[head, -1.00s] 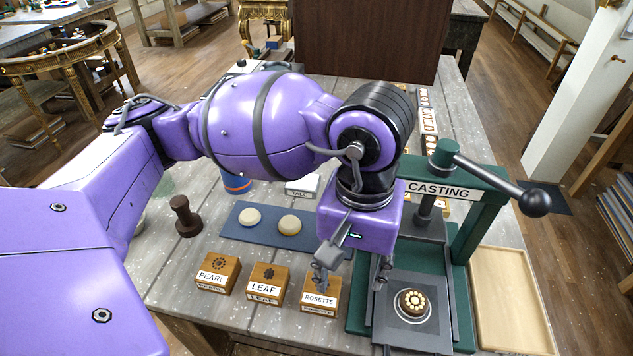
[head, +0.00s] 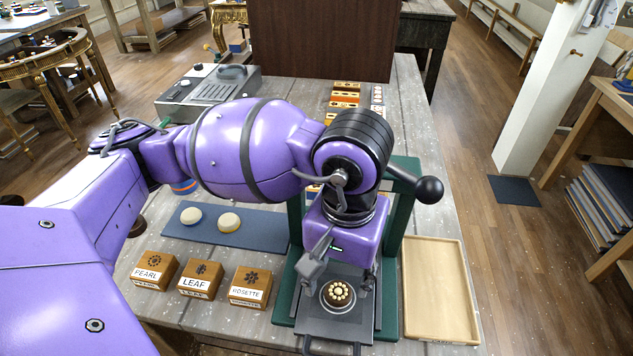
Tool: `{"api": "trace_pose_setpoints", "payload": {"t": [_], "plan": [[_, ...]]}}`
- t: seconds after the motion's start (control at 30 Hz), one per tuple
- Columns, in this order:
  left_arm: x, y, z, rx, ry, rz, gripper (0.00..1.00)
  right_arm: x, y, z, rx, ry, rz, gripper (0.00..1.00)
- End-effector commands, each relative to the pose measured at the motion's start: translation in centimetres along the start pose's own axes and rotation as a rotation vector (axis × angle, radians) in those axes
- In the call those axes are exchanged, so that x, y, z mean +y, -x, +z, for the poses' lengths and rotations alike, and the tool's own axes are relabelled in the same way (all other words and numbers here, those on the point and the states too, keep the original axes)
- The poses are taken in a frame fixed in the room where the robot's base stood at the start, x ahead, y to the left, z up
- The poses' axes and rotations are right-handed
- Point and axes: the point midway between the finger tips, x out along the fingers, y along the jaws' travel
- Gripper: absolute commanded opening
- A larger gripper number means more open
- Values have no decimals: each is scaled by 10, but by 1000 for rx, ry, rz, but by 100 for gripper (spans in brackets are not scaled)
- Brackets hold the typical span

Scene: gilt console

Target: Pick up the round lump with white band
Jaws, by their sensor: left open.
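Two round pale lumps lie on a dark blue mat (head: 262,229): a left lump (head: 192,215) and a right lump (head: 229,222). The right one has a tan top and a paler edge, which may be the white band; I cannot tell for sure. My left gripper (head: 338,284) is open and points down in front of the green casting press, to the right of both lumps. In the picture, its fingers lie either side of a brown moulded piece with a cream rosette (head: 338,295) on the press plate. Nothing shows between the fingers as held. My right gripper is not in view.
Wooden blocks marked PEARL (head: 154,270), LEAF (head: 200,279) and ROSETTE (head: 250,287) stand in front of the mat. The green press (head: 397,235) stands partly behind my arm. An empty wooden tray (head: 436,290) is at right. A grey machine (head: 205,92) stands at the back.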

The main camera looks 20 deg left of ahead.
Motion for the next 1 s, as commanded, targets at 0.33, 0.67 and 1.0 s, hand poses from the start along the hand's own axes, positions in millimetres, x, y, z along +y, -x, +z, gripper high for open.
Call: {"api": "trace_pose_setpoints", "payload": {"t": [0.33,0.67,1.0], "plan": [[2,-46,-7,0,0,0,50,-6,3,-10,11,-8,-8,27],[2,-53,-7,2,0,0,49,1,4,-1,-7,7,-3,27],[2,-53,-7,2,0,0,8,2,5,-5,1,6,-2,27]]}}
